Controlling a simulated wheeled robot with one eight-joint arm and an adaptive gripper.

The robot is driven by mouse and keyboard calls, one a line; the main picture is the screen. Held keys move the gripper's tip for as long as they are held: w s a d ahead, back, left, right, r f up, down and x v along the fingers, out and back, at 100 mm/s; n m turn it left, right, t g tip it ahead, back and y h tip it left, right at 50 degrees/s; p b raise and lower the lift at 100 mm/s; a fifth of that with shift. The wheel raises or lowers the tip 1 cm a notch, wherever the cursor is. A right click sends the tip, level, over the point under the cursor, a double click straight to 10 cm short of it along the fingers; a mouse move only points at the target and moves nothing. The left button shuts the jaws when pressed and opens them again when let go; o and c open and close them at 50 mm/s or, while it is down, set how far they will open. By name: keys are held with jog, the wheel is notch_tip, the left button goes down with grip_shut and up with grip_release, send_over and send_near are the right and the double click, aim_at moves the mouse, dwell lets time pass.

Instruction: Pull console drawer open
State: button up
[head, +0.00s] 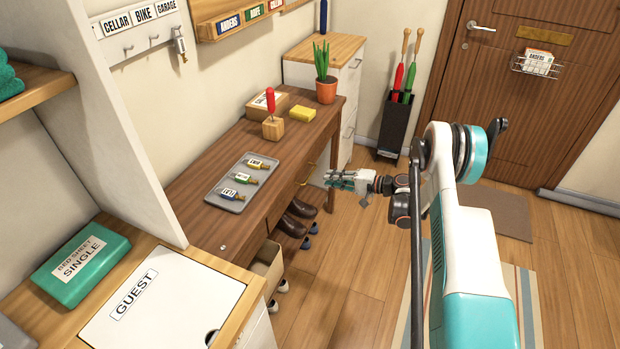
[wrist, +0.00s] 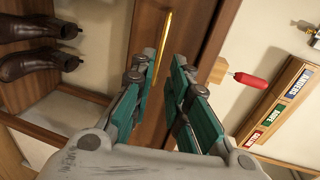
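The wooden console (head: 210,165) stands against the left wall. Its drawer front (wrist: 196,35) looks closed, with a brass bar handle (wrist: 164,40) on it; part of the handle also shows in the head view (head: 308,172). My gripper (head: 332,178) is in front of the drawer, at about handle height. In the wrist view my gripper (wrist: 160,72) is open, with its two teal fingers apart. The handle lies in line with the gap between the fingers, and its lower end shows within that gap. I cannot tell whether a finger touches it.
A grey tray (head: 211,198) with several tagged keys, a red-handled tool in a wooden block (head: 273,129), a yellow sponge (head: 302,114) and a potted plant (head: 326,90) are on the console. Brown shoes (head: 296,222) sit below. Floor (head: 350,270) before the console is clear.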

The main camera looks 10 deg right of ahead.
aim_at(310, 175)
jog(key=b+x, duration=0.2)
jog(key=x, duration=0.7)
jog(key=shift+w+a+f, duration=0.1)
grip_shut()
